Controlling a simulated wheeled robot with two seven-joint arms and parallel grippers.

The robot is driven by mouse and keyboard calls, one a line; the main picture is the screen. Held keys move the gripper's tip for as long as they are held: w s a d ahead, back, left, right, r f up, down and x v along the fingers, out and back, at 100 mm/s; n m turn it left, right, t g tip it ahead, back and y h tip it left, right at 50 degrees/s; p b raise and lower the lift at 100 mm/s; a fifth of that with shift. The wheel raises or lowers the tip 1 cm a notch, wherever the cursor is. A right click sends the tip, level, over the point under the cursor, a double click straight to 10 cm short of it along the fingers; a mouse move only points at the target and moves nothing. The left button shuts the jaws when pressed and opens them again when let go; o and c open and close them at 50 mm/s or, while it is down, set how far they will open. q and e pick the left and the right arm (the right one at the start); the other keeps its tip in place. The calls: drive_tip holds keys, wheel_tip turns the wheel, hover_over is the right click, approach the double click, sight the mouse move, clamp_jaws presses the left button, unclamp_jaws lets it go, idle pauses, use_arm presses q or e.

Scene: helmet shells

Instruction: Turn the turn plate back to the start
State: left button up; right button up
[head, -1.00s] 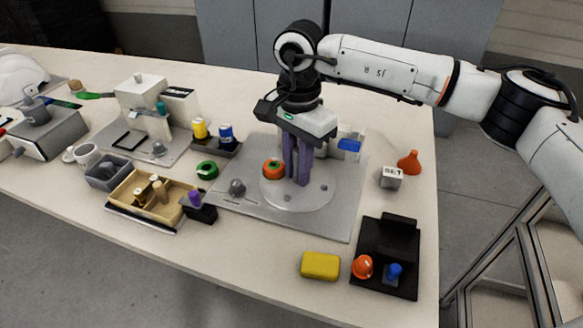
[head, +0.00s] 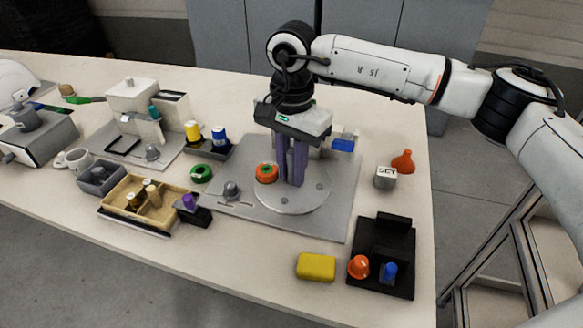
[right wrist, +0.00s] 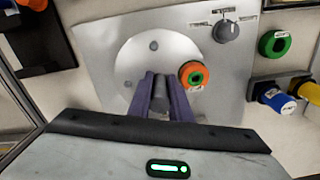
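The turn plate (head: 310,196) is a light grey disc with small dark studs, lying on a grey base board. It also shows in the right wrist view (right wrist: 130,65). My right gripper (head: 291,183) points straight down over the plate. Its two purple fingers are close around a grey upright peg (right wrist: 163,92), which fills the gap between them; the peg is mostly hidden in the head view. An orange ring with a green middle (head: 266,174) sits at the plate's left edge, beside the fingers. My left gripper is not in view.
A grey knob (head: 231,190) stands on the base board (head: 337,222) left of the plate. A blue block (head: 343,145) is behind the gripper. A yellow block (head: 316,266) and black stand (head: 370,282) are in front; a SET cube (head: 385,178) and orange funnel (head: 403,162) are right.

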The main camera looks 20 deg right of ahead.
drive_tip(key=shift+o, duration=0.9)
drive_tip(key=shift+r, duration=0.1)
wheel_tip(320, 180, up, 10)
drive_tip(key=shift+r, duration=0.15)
